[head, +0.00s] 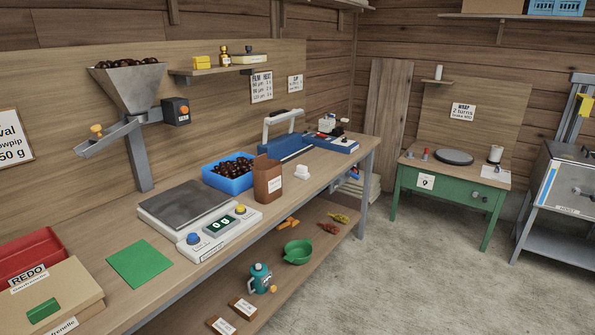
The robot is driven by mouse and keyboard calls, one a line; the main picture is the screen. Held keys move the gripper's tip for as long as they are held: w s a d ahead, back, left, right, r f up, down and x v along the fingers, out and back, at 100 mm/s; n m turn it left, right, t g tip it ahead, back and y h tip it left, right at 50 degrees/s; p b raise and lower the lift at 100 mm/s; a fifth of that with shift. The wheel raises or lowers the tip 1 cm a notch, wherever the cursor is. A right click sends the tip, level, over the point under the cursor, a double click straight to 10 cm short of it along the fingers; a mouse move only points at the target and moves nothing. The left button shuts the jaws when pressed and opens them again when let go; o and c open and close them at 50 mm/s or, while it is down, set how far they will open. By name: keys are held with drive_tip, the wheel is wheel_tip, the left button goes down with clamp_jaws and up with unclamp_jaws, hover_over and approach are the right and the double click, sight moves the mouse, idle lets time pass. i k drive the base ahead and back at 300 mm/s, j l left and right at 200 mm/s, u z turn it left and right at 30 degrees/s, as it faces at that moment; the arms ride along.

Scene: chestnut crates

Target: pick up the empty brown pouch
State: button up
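The brown pouch (264,181) stands upright on the long wooden workbench, just right of the middle of the bench. It has a white label low on its front. Its top looks open, but its inside cannot be seen from here. It stands in front of a blue crate (229,186) of chestnuts and partly overlaps it in the view. My gripper is not in view.
A scale (186,203) with a digital display is left of the pouch. A metal hopper (127,84) rises at the back left. Open concrete floor (400,270) lies right of the bench.

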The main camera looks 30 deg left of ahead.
sight(267, 174)
drive_tip(key=i+u, duration=0.35)
drive_tip(key=i, duration=0.15)
drive_tip(key=i+u, duration=0.35)
drive_tip(key=i+l+u, duration=0.35)
drive_tip(key=i, duration=0.2)
drive_tip(key=i+l+u, duration=0.35)
drive_tip(key=i+j, duration=0.05)
drive_tip(key=i, duration=0.05)
